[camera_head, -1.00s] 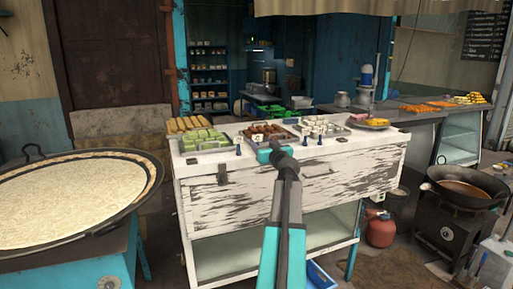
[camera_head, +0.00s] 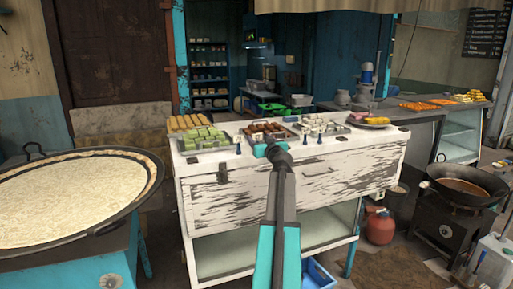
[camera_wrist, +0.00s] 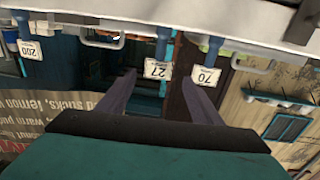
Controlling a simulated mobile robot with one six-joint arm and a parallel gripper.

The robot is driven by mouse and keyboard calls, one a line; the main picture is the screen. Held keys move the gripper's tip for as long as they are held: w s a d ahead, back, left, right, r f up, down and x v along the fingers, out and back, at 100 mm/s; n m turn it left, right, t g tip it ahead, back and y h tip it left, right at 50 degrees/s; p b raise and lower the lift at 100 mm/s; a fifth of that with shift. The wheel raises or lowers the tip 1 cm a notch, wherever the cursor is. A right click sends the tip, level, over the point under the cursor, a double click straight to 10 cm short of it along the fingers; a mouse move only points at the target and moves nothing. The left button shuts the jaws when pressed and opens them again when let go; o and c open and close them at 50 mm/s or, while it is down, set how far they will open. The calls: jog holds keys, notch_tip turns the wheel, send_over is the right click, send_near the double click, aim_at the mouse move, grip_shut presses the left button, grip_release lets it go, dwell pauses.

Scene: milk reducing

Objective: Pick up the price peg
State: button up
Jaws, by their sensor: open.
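Several dark blue price pegs with small number cards stand along the front edge of the white counter. In the wrist view, which looks upside down, one card reads 27 (camera_wrist: 157,69), one 70 (camera_wrist: 205,76) and one 200 (camera_wrist: 30,50). My gripper (camera_wrist: 158,82) is open, and the 27 card appears between its fingertips; I see no contact. In the head view my gripper (camera_head: 268,151) is at the counter's front edge, with a price peg (camera_head: 238,148) to its left and another (camera_head: 320,140) to its right. My gripper hides part of the edge between them.
The white counter (camera_head: 330,175) bears trays of sweets (camera_head: 205,137) close behind the pegs. A large flat pan (camera_head: 70,200) stands at the left. A dark wok (camera_head: 460,185) and a red gas bottle (camera_head: 380,228) stand at the right.

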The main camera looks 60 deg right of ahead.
aim_at(258, 135)
jog(key=shift+p+x, duration=0.8)
jog(key=shift+x, duration=0.65)
jog(key=shift+p+x, duration=0.4)
jog(key=shift+x, duration=0.75)
jog(key=shift+s+d+f, duration=0.1)
jog(key=shift+f, duration=0.05)
jog(key=c, duration=1.1)
jog(key=shift+c, duration=0.2)
jog(key=shift+r+b, duration=0.65)
jog(key=shift+r, duration=1.15)
jog(key=s+d+r+b+v, duration=0.1)
jog(key=b+v, duration=0.3)
jog(key=v, duration=1.2)
jog(key=shift+s+d+r, duration=0.2)
jog(key=shift+d+r, duration=0.05)
jog(key=shift+d, duration=0.1)
